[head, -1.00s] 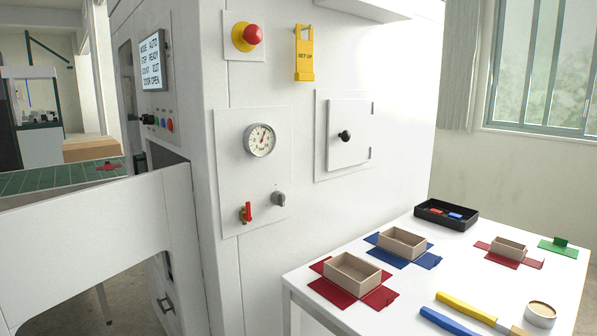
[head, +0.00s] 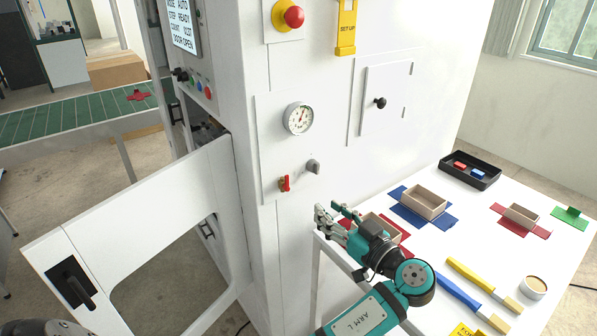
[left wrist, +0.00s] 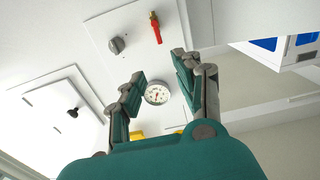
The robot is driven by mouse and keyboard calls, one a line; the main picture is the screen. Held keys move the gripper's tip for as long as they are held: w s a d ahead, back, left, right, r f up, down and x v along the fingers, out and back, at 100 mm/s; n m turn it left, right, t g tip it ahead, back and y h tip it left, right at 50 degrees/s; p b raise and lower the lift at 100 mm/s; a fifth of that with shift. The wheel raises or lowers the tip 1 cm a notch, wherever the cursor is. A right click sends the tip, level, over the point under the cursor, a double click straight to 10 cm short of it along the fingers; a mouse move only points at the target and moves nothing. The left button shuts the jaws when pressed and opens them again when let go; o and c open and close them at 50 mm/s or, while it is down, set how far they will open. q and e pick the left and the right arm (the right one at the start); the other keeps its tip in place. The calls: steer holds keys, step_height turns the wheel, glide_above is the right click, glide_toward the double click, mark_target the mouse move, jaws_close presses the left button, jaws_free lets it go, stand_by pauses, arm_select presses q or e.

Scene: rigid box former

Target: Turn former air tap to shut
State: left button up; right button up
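The air tap (head: 285,184) has a red lever and brass fittings on the white panel of the former, below the round pressure gauge (head: 298,118). Its lever stands roughly upright in the head view. In the left wrist view, which looks turned over, the tap (left wrist: 155,27) is beyond the fingers, near the top. My left gripper (head: 330,212) is in front of the panel, below and right of the tap, apart from it. In the left wrist view its two fingers (left wrist: 157,75) are spread with nothing between them. My right gripper is not in view.
A grey knob (head: 313,167) sits right of the tap. A small hatch (head: 387,100) with a black knob is higher up. The former's door (head: 150,215) stands open at left. A white table (head: 470,232) with boxes and tools is at right, close to my left arm.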

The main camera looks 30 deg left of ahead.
mark_target(287, 176)
arm_select(q)
steer(key=p+x, duration=0.6)
steer(key=x, duration=0.8)
steer(key=shift+w+a+r, duration=0.1)
steer(key=shift+a+r, duration=0.05)
steer(key=shift+a, duration=0.1)
steer(key=shift+w+a, duration=0.1)
steer(key=shift+a, duration=0.15)
steer(key=shift+c, duration=0.4)
jaws_close()
